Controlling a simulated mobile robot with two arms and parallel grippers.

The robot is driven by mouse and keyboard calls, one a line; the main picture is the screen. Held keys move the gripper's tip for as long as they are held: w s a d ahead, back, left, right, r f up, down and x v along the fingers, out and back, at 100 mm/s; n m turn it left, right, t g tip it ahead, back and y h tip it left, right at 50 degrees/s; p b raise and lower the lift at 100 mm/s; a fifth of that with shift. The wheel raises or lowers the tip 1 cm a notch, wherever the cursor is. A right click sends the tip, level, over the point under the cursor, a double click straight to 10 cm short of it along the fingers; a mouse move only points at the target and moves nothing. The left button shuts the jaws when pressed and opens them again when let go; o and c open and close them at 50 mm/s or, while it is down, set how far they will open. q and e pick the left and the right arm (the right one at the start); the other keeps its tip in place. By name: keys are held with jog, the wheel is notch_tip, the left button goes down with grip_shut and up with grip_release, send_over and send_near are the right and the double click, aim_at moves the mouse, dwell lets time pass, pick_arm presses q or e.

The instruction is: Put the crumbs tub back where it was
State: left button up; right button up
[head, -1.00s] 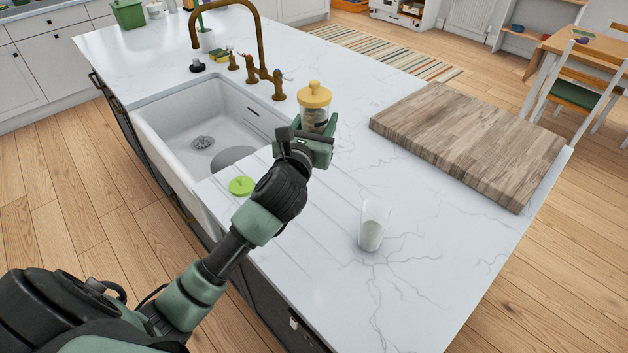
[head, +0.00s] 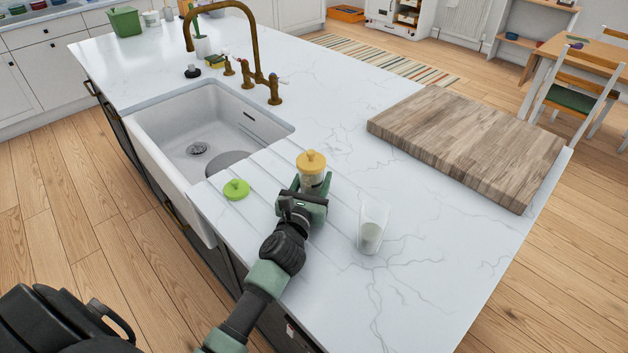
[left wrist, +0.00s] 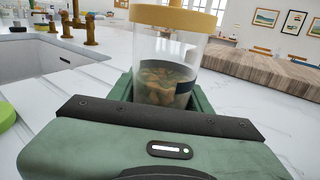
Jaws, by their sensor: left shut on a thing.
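The crumbs tub is a clear jar (head: 314,179) with a yellow knobbed lid and a dark band. In the left wrist view the tub (left wrist: 165,80) stands upright between my fingers, with brown bits inside. My left gripper (head: 311,194) is shut on it, over the grooved drainer part of the white worktop, between the green lid and the glass. I cannot tell whether the tub's base touches the worktop, as the gripper hides it. My right gripper is in no view.
A green lid (head: 236,189) lies left of the gripper by the sink (head: 205,140). A glass with white contents (head: 372,228) stands close on the right. A thick wooden board (head: 470,145) lies further right. The brass tap (head: 262,80) rises behind the sink. Marble between is clear.

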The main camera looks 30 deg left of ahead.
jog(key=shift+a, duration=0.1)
pick_arm(q)
jog(key=shift+f, duration=0.15)
jog(key=o, duration=1.5)
jog(key=shift+o, duration=0.2)
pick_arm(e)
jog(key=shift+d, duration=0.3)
pick_arm(q)
jog(key=shift+r, duration=0.2)
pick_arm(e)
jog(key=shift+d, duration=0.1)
pick_arm(q)
jog(key=b+v, duration=0.1)
jog(key=v, duration=1)
jog(key=shift+b, duration=0.3)
jog(key=shift+s+d+r, duration=0.1)
jog(key=shift+s, duration=0.45)
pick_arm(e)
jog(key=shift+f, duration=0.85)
